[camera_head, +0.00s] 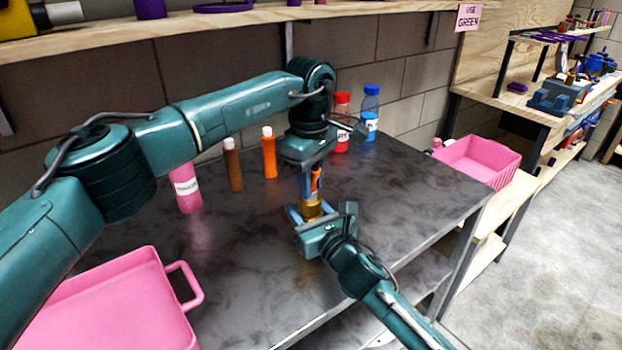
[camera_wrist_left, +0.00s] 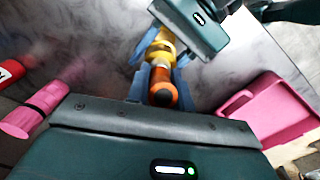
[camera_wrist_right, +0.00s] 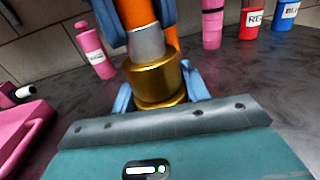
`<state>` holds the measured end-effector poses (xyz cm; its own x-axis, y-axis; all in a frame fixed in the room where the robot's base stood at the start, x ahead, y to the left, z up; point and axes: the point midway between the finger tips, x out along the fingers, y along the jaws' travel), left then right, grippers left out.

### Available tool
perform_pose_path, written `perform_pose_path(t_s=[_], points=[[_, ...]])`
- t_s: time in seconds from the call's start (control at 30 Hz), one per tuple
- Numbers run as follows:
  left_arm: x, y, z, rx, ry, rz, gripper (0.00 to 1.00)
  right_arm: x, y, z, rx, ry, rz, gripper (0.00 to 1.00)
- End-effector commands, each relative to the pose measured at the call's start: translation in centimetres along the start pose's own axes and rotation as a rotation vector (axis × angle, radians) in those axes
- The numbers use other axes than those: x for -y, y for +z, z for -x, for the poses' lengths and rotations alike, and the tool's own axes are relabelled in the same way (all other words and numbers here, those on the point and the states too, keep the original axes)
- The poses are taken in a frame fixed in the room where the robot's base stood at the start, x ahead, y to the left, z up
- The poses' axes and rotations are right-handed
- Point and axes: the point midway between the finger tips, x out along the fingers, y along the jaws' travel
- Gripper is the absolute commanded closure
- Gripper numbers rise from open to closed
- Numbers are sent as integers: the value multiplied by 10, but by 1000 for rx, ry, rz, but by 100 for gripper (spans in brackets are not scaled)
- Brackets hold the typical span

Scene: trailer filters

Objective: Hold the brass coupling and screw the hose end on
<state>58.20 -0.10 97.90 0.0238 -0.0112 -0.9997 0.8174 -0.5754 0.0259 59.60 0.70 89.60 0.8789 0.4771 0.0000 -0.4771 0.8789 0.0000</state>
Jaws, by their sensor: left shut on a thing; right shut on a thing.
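The brass coupling (camera_wrist_right: 157,84) is a short gold cylinder. It also shows low between the arms in the head view (camera_head: 311,209). My right gripper (camera_head: 310,214) is shut on it from the front, with blue fingers on both sides. The orange hose end (camera_wrist_right: 135,13) has a grey collar (camera_wrist_right: 147,46) and stands upright above the coupling. The collar's lower edge meets the coupling's top; how far it is threaded cannot be told. My left gripper (camera_wrist_left: 163,88) points down from above and is shut on the hose end.
Red-capped (camera_head: 341,120) and blue-capped (camera_head: 370,112) bottles stand behind. Orange (camera_head: 269,155), brown (camera_head: 233,168) and pink (camera_head: 186,188) bottles stand left. A pink tray (camera_head: 110,310) lies front left, a pink bin (camera_head: 482,160) at right. The dark tabletop (camera_head: 410,190) is clear right of the grippers.

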Motion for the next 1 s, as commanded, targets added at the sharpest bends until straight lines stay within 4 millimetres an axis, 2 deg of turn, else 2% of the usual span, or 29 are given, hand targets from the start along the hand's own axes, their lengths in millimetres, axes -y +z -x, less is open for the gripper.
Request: perform_pose_path(t_s=[0.3,0.6,0.8,1.0], points=[[1,-1,0,17,4,-695,100,0,-1,0,-1,0,0,100],[2,-2,0,33,7,-1308,100,0,-1,0,-1,0,0,100],[2,-2,0,38,8,-1508,100,0,-1,0,-2,0,0,100],[2,-2,0,39,9,-1529,100,0,-1,0,-2,0,0,100]])
